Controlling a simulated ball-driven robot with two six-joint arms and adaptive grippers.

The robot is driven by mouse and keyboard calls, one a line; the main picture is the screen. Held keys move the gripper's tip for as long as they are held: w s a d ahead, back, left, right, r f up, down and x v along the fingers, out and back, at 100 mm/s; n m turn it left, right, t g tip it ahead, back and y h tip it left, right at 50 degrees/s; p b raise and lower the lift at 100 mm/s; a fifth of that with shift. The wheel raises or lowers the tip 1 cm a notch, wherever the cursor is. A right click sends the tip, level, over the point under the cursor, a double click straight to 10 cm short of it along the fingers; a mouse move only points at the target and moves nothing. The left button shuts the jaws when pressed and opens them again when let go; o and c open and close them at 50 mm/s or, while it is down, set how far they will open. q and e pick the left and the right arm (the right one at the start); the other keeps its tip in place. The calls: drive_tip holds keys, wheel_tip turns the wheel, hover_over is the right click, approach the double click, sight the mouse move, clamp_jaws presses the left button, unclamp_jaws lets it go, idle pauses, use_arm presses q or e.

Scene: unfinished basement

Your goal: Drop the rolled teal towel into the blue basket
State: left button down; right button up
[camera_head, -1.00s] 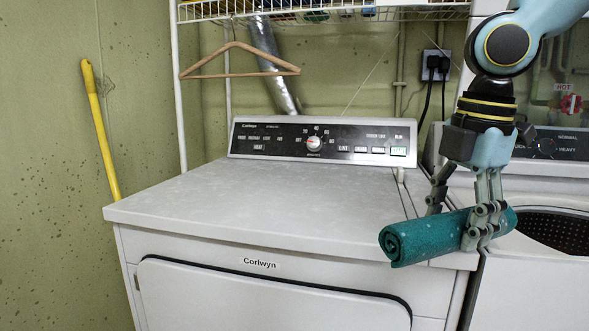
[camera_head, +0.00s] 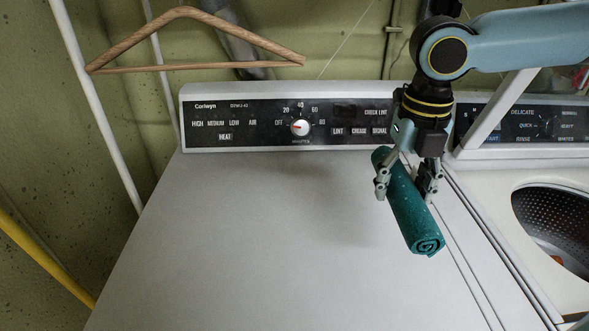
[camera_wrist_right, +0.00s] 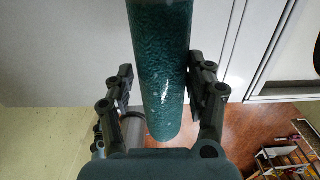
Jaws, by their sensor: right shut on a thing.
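The rolled teal towel (camera_head: 409,205) is held in my right gripper (camera_head: 409,184), above the right part of the dryer top. It tilts, with its spiral end toward the front. In the right wrist view the towel (camera_wrist_right: 160,60) runs between the two fingers of the right gripper (camera_wrist_right: 160,90). The blue basket is not in view in any frame. My left gripper is not in view.
The white dryer top (camera_head: 270,230) is bare. Its control panel (camera_head: 290,125) stands behind. An open washer (camera_head: 485,190) is at the right. A wooden hanger (camera_head: 190,45) hangs at the upper left, and a yellow pole (camera_head: 45,255) leans at the left.

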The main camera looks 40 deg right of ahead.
drive_tip(key=w+a+f+b, duration=0.2)
drive_tip(key=b, duration=0.1)
drive_tip(key=shift+f, duration=0.1)
drive_tip(key=w+a+f, duration=0.1)
drive_tip(key=w+a, duration=0.1)
drive_tip(key=w+a+f, duration=0.2)
drive_tip(key=w+a+f+b, duration=0.1)
drive_tip(key=w+a, duration=0.1)
drive_tip(key=shift+w+f, duration=0.15)
drive_tip(key=shift+f, duration=2.25)
drive_tip(key=o, duration=1.2)
drive_tip(key=shift+f, duration=0.1)
